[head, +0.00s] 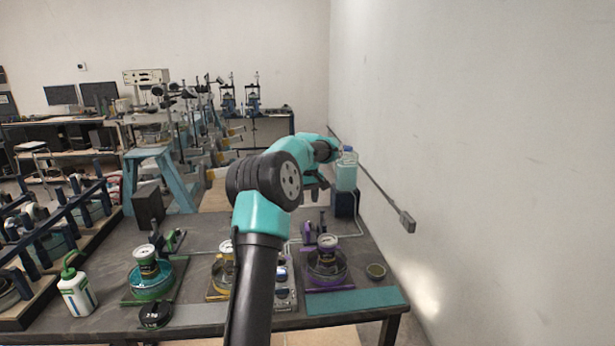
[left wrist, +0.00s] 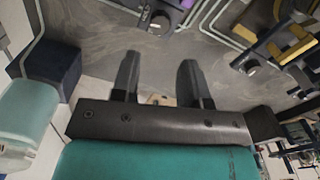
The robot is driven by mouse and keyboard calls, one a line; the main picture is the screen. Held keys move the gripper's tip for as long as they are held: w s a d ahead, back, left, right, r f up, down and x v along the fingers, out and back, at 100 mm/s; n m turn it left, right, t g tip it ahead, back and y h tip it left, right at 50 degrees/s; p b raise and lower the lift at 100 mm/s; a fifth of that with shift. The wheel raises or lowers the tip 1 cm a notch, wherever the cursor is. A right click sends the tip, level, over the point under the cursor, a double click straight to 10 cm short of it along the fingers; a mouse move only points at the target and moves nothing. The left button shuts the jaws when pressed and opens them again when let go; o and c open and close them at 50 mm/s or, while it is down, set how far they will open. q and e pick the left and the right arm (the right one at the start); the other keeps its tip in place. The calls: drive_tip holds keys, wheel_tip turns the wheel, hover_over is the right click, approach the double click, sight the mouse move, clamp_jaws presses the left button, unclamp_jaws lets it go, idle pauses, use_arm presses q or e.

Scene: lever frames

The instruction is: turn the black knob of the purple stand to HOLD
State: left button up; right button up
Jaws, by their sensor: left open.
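The purple stand (head: 309,235) is on the right part of the dark table, with a round dish and a labelled tub at its front. In the left wrist view a bit of purple (left wrist: 184,4) shows at the top edge, and a dark round knob (left wrist: 159,24) with light marks is just below and left of it. My left gripper (head: 316,193) is above and behind the stand in the head view. Its two fingers (left wrist: 160,62) are apart with nothing between them, clear of the knob. The knob's setting and the HOLD label are too small to read. My right gripper is not in view.
A bottle of teal liquid (head: 347,172) stands on a dark blue block (head: 345,203) behind the gripper, close to the wall. Yellow (head: 216,285) and green (head: 152,292) stands are to the left. Grey tubes run across the table.

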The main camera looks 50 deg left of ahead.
use_arm(q)
wheel_tip(320, 180, up, 8)
drive_tip(key=shift+r, duration=0.2)
idle(0.5)
